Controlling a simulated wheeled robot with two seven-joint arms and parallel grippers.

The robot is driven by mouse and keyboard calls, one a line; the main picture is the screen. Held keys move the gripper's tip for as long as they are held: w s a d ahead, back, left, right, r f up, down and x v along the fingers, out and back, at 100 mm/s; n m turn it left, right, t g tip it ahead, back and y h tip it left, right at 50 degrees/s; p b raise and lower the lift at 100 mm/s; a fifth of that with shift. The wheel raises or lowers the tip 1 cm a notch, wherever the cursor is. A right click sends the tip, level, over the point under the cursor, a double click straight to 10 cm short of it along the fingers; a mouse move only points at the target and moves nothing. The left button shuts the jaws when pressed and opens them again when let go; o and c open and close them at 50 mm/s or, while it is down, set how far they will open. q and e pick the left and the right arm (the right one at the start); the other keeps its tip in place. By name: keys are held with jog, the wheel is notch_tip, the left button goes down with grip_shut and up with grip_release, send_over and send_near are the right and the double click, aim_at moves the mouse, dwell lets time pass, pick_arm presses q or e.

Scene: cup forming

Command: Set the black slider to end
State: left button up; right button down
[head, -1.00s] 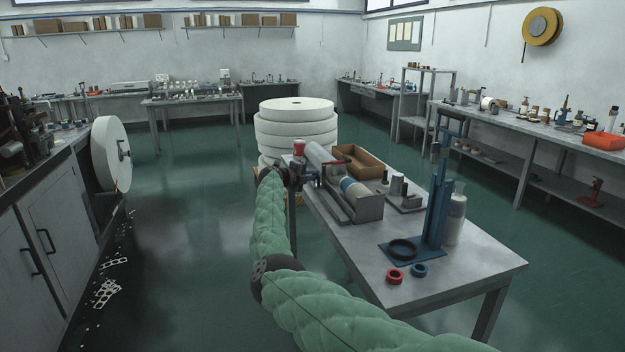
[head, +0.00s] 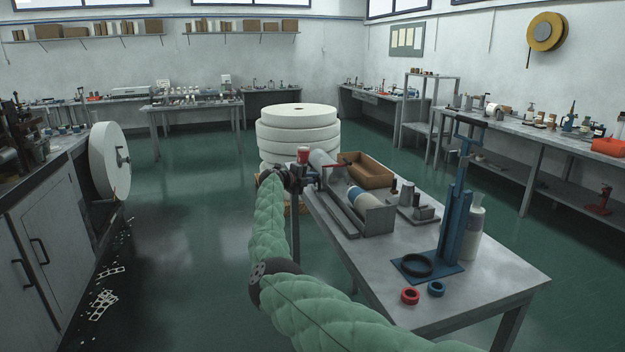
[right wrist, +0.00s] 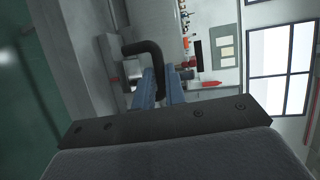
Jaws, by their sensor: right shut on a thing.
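In the right wrist view my two blue-grey fingers (right wrist: 162,80) are close together. A black curved bar (right wrist: 145,48) runs in between their tips, and the gripper is shut on it. This bar seems to be the black slider, but its track and far end are hidden. In the head view the bar is too small to tell from the dark gripper. My left gripper is not in view.
White rolls (head: 297,125) are stacked behind. The green floor (head: 190,220) to the left is largely clear.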

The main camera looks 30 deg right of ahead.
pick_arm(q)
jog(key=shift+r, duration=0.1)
pick_arm(e)
jog(key=c, duration=1.5)
grip_release()
jog(key=shift+f, duration=0.1)
jog(key=shift+o, duration=0.2)
jog(key=shift+a, duration=0.1)
